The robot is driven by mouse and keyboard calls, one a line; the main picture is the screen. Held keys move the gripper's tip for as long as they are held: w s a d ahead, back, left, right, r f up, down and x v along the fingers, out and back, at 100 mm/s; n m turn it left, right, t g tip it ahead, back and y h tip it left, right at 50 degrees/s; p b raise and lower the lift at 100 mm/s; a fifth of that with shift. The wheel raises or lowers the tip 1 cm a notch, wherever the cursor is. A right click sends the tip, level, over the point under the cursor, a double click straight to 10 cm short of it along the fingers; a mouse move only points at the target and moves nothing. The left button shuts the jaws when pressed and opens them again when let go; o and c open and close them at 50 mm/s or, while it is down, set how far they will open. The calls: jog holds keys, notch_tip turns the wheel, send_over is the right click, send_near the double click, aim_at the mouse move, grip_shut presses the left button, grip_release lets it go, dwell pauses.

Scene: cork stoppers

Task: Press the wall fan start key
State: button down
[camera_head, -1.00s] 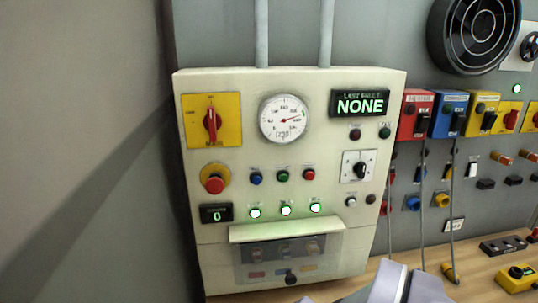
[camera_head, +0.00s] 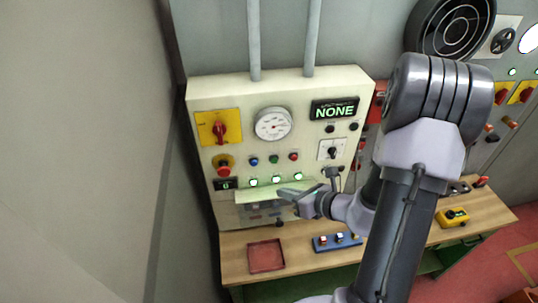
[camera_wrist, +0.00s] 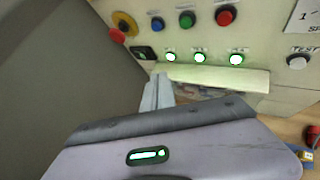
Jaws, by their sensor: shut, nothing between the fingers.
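My gripper (camera_head: 287,193) is shut and empty, in front of the cream control panel (camera_head: 205,100), by its projecting ledge. In the wrist view the closed fingers (camera_wrist: 158,92) point at the panel's lower left, below the lit white buttons. A blue button (camera_wrist: 157,24), a green button (camera_wrist: 186,19) and a red button (camera_wrist: 224,16) sit in a row above three lit white buttons (camera_wrist: 200,58). The wall fan (camera_head: 450,27) is a round black grille at the upper right. I cannot read which key is its start key.
A yellow plate with a red rotary switch (camera_head: 219,128), a red mushroom button (camera_head: 224,167) and a dial gauge (camera_head: 273,124) are on the panel. The wooden bench (camera_head: 235,245) holds a red tray (camera_head: 266,256) and a yellow box (camera_head: 453,216).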

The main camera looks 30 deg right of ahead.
aim_at(274, 161)
jog(key=w+d+p, duration=0.2)
jog(key=w, duration=0.6)
jog(key=shift+w+d, duration=0.2)
jog(key=shift+w, duration=0.05)
jog(key=shift+w, duration=0.1)
dwell(1.8)
jog(key=shift+w+d, duration=0.1)
jog(key=shift+w, duration=0.2)
jog(key=shift+w+d, duration=0.15)
jog(key=shift+w, duration=0.25)
dwell(0.6)
jog(key=shift+s+b, duration=0.15)
jog(key=shift+b, duration=0.2)
jog(key=shift+s+a, duration=0.25)
jog(key=shift+s, duration=0.45)
